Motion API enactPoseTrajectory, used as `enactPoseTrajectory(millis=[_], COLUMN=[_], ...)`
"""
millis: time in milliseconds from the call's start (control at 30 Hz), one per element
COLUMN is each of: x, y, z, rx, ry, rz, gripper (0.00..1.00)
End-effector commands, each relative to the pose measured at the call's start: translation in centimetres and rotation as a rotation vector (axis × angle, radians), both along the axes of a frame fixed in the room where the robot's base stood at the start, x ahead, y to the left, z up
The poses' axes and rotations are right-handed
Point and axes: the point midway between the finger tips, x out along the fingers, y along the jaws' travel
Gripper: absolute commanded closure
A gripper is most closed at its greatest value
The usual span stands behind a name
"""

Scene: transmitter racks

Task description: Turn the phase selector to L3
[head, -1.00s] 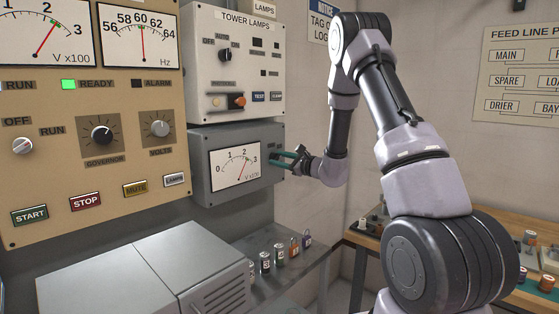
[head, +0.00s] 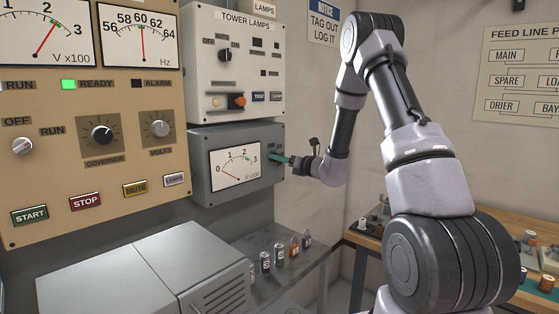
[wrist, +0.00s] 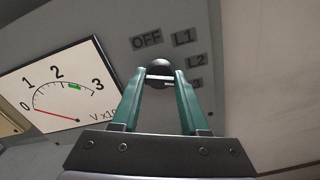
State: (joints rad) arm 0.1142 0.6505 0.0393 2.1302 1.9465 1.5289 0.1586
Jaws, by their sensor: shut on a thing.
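The phase selector is a small round dark knob (wrist: 159,70) on the grey meter box (head: 203,180). My gripper (wrist: 160,80) is shut on it, with one green finger on each side. Labels OFF (wrist: 146,40), L1 (wrist: 183,38) and L2 (wrist: 197,61) are arranged around the knob. A lower label, partly hidden by the right finger, shows only a 3. I cannot clearly tell which label the knob points to. The box's meter (wrist: 62,88) has its red needle at 0. In the head view my gripper (head: 281,159) reaches the box's right side and hides the knob.
The white tower lamps panel (head: 240,75) is just above the box. The tan panel (head: 60,180) with dials and buttons is at the left. A shelf (head: 315,268) with several small cylinders and padlocks lies below. A wooden bench (head: 530,300) is at the right.

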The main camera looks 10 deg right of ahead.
Motion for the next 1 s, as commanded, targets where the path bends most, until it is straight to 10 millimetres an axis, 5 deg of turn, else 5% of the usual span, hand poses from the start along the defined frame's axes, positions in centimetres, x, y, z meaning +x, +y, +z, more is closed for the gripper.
enactPoseTrajectory(millis=[500, 1000], x=[-0.09, -0.11], y=[-0.04, -0.05], z=[-0.24, -0.27], rx=[0.28, 0.339], ry=[0.21, 0.253], rz=[-0.001, -0.001], gripper=[1.0, 1.0])
